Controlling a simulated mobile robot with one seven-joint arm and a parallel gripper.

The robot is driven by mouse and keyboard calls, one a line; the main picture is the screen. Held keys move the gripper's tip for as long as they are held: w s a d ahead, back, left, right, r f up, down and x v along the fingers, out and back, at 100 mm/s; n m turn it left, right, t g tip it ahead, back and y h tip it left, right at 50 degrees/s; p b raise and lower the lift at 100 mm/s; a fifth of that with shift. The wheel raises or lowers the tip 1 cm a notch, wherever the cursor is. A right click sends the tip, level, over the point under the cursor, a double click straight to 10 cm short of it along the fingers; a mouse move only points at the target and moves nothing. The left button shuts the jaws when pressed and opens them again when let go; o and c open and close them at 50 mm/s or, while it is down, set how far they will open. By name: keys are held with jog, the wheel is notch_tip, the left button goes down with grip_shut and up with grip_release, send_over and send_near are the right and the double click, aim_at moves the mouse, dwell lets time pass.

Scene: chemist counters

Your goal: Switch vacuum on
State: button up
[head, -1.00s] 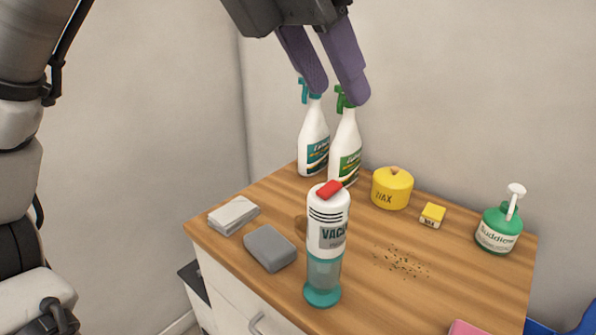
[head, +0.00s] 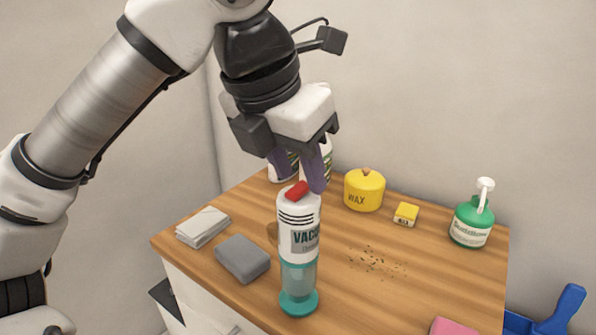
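The vacuum (head: 299,250) is a white and teal handheld unit labelled "VACU…", standing upright near the front of the wooden counter. Its red switch (head: 297,191) sits on top. My gripper (head: 304,184) has two purple fingers pointing down, with a narrow gap between them and nothing seen in it. The fingers are just above and behind the switch in the picture. The right fingertip overlaps the vacuum's top edge in view, and I cannot tell whether it touches.
Two spray bottles (head: 281,171) stand behind my gripper, largely hidden. A grey sponge (head: 242,258) and folded cloths (head: 203,227) lie left. Brown crumbs (head: 376,262) are scattered at centre right.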

jog(key=shift+w+d+f, duration=0.15)
jog(key=shift+f, duration=0.3)
grip_shut()
jog(key=shift+w+r+g+y+p, duration=0.1)
jog(key=shift+r+g+y+p, duration=0.25)
jog(key=shift+p, duration=0.75)
jog(key=shift+w+d+g+y+p, duration=0.15)
jog(key=shift+g+y+p, duration=0.15)
jog(key=shift+p, duration=0.2)
jog(key=shift+w+d+f+g+y+p, duration=0.1)
jog(key=shift+f+g+y+p, duration=0.3)
jog(key=shift+g+p, duration=0.2)
